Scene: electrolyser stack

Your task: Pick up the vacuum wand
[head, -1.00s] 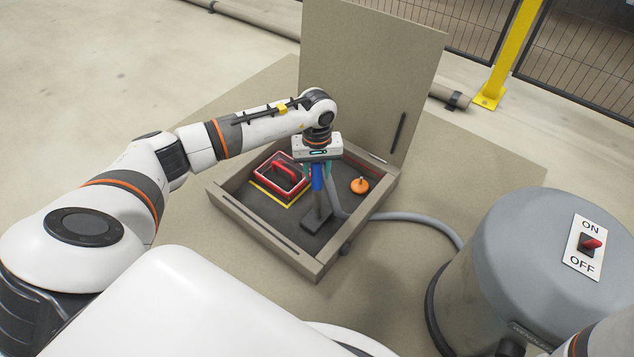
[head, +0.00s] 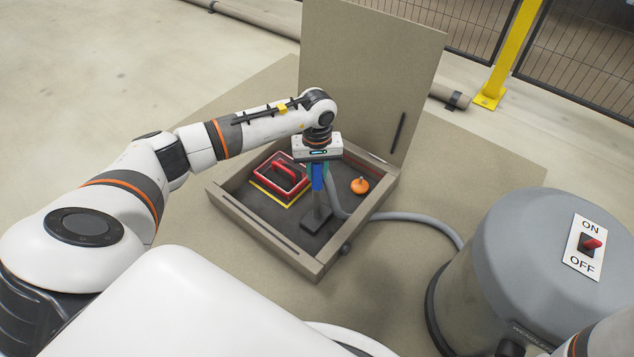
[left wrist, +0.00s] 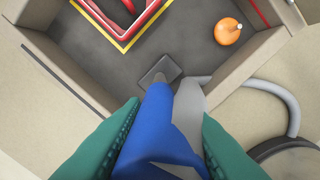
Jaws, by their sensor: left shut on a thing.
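The vacuum wand has a blue grip (head: 317,178) and a dark flat nozzle (head: 315,222) at its lower end. It stands roughly upright in the shallow open box (head: 262,235). My left gripper (head: 318,172) points down over the box and is shut on the blue grip. In the left wrist view the green fingers lie on both sides of the blue grip (left wrist: 160,125), and the nozzle (left wrist: 160,70) is beyond it. I cannot tell whether the nozzle touches the box floor. A grey hose (head: 400,216) runs from the wand. My right gripper is not in view.
A red-framed piece with a handle (head: 284,176) and an orange knob (head: 359,185) are in the box. The raised lid (head: 365,75) stands behind. A grey vacuum drum (head: 530,235) with an ON/OFF switch (head: 590,244) is at right. Open floor lies left of the box.

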